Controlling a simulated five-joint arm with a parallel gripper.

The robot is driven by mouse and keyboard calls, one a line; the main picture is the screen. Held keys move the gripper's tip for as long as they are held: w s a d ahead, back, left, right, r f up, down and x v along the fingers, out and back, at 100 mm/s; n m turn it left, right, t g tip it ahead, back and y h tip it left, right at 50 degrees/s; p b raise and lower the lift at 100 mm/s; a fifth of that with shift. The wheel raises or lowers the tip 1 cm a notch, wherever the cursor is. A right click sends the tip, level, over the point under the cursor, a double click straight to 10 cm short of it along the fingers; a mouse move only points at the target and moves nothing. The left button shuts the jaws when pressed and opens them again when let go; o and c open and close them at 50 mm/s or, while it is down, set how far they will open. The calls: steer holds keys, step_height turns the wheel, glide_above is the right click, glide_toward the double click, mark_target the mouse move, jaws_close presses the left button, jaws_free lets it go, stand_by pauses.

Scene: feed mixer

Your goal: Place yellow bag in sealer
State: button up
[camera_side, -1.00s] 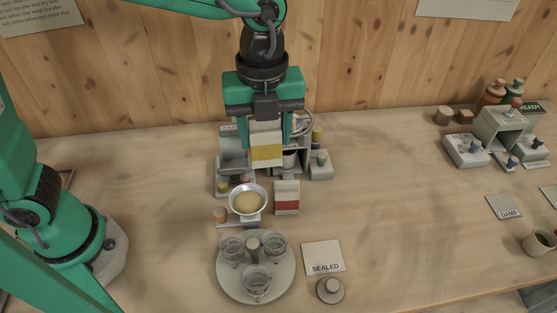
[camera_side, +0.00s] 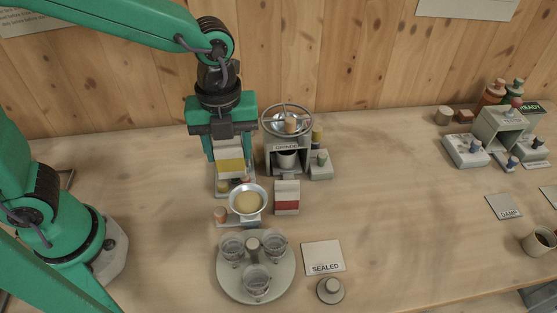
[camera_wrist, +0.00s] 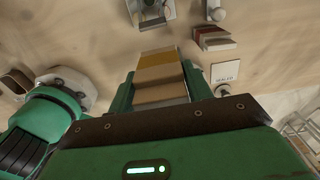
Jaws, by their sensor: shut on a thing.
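The yellow bag, pale with a broad yellow band (camera_side: 231,166), hangs in my gripper (camera_side: 229,150), which is shut on it. In the wrist view, the bag (camera_wrist: 160,78) lies between the two green fingers. The bag is above the bench, behind the round pan of tan meal (camera_side: 248,200) and left of the grinder (camera_side: 287,147). My gripper and the bag hide most of a grey unit behind them. A grey station with a READY sign (camera_side: 503,125) stands at the far right; I cannot tell from its look whether it is the sealer.
A red-banded bag (camera_side: 287,198) stands right of the pan. In front are a round tray (camera_side: 254,291) with glass jars, a SEALED card (camera_side: 323,256) and a round knob (camera_side: 331,290). A DAMP card (camera_side: 505,207) and a cup (camera_side: 539,241) are at right. The bench between is clear.

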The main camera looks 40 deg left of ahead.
steer(key=shift+w+a+f, duration=1.35)
steer(key=shift+a+f, duration=0.05)
steer(key=shift+f, duration=0.45)
steer(key=shift+w+a+f, duration=1.3)
steer(key=shift+a+f, duration=0.15)
steer(key=shift+f, duration=0.4)
steer(key=shift+w+a+f, duration=1.35)
steer(key=shift+a+f, duration=0.05)
steer(key=shift+f, duration=0.45)
steer(key=shift+f, duration=0.15)
steer(key=o, duration=1)
step_height(320, 180, up, 12)
steer(key=shift+r, duration=0.2)
